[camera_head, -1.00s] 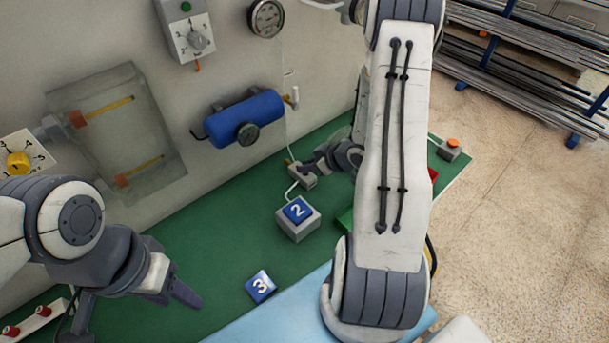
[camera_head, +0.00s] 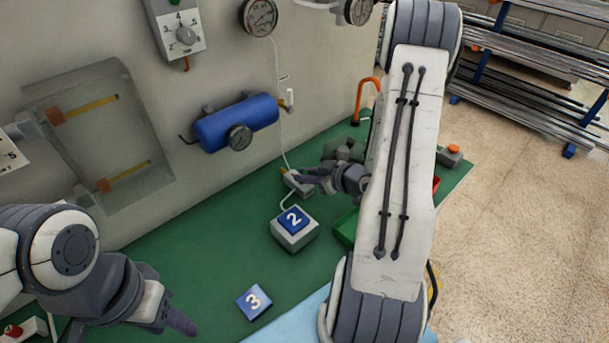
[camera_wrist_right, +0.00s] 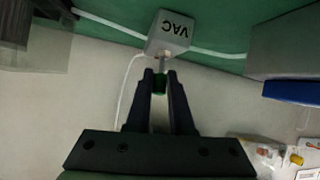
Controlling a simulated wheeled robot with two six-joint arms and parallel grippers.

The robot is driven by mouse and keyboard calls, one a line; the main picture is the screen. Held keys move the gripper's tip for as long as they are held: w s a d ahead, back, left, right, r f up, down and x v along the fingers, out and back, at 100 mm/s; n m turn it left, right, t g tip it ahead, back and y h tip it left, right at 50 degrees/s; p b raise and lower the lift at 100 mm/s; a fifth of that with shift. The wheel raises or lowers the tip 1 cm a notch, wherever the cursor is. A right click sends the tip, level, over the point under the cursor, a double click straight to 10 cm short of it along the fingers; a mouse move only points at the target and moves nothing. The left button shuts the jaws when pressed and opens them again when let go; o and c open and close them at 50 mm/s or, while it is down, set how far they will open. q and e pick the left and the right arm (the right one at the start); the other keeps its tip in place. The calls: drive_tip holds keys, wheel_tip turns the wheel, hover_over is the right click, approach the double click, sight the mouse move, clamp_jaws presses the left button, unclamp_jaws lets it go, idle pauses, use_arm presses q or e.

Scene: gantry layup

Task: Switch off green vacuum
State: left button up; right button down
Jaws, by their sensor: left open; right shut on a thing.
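The vacuum switch is a small grey box marked VAC (camera_wrist_right: 168,35) in the right wrist view, with a thin metal lever ending in a green tip (camera_wrist_right: 160,86). My right gripper (camera_wrist_right: 160,78) has its two fingertips closed around that green tip. In the head view the grey switch box (camera_head: 296,184) stands on the green bench near the wall, with my right gripper (camera_head: 312,178) at it. The lever is too small to make out there. My left gripper (camera_head: 130,318) is open and empty over the bench at the lower left.
A blue tank (camera_head: 222,125), gauges and a dial box (camera_head: 180,32) are on the wall. My right arm hides part of the bench's right side.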

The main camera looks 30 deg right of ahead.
drive_tip(key=c, duration=0.8)
unclamp_jaws()
drive_tip(key=p+v, duration=0.2)
drive_tip(key=v, duration=0.8)
drive_tip(key=shift+s+d+r, duration=0.1)
drive_tip(key=shift+s+r, duration=0.05)
drive_tip(key=shift+s, duration=0.05)
